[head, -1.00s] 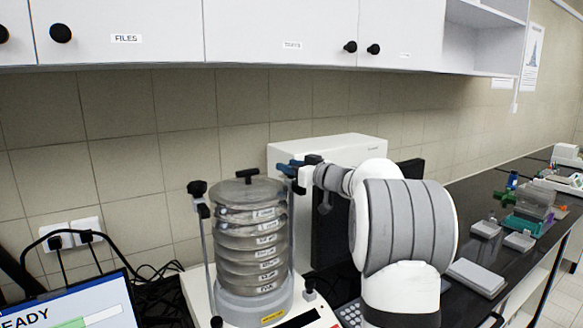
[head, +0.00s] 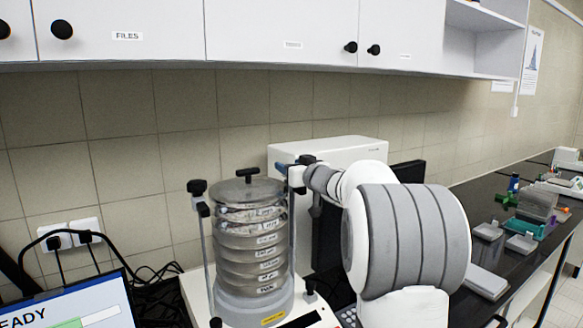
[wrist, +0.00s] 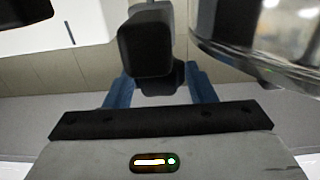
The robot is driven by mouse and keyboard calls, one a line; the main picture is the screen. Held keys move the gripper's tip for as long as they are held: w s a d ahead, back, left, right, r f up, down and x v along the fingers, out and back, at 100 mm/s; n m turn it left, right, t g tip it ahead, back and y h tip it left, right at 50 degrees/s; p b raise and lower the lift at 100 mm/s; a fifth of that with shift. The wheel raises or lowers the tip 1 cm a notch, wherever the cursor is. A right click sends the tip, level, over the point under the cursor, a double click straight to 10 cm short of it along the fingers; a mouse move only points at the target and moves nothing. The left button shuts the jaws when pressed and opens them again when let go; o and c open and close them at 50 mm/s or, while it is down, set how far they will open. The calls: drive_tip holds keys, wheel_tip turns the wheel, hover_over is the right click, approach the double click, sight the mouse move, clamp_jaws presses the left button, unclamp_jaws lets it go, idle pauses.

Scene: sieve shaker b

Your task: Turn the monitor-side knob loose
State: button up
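The sieve shaker (head: 250,240) carries a stack of round sieves under a clear lid, with an upright rod on each side. The monitor-side knob (wrist: 146,45) is black and fills the upper middle of the wrist view. In the head view it is mostly hidden at the top of the right rod. My gripper (head: 287,169) is at that knob; its blue fingers (wrist: 161,84) lie on both sides of the black part, with no clear gap, and appear shut on it. The other black knob (head: 197,187) stands free on the left rod.
A dark monitor (head: 328,235) stands behind my arm, near a white box (head: 350,149). A laptop (head: 80,305) is at the front left. Wall cabinets (head: 270,35) hang above. Several small items lie on the bench at the right.

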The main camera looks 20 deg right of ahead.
drive_tip(key=shift+o, duration=0.9)
drive_tip(key=s+d+b, duration=0.1)
drive_tip(key=s, duration=0.6)
drive_tip(key=shift+s+d+b, duration=0.15)
drive_tip(key=shift+s+b, duration=0.15)
drive_tip(key=shift+s, duration=0.05)
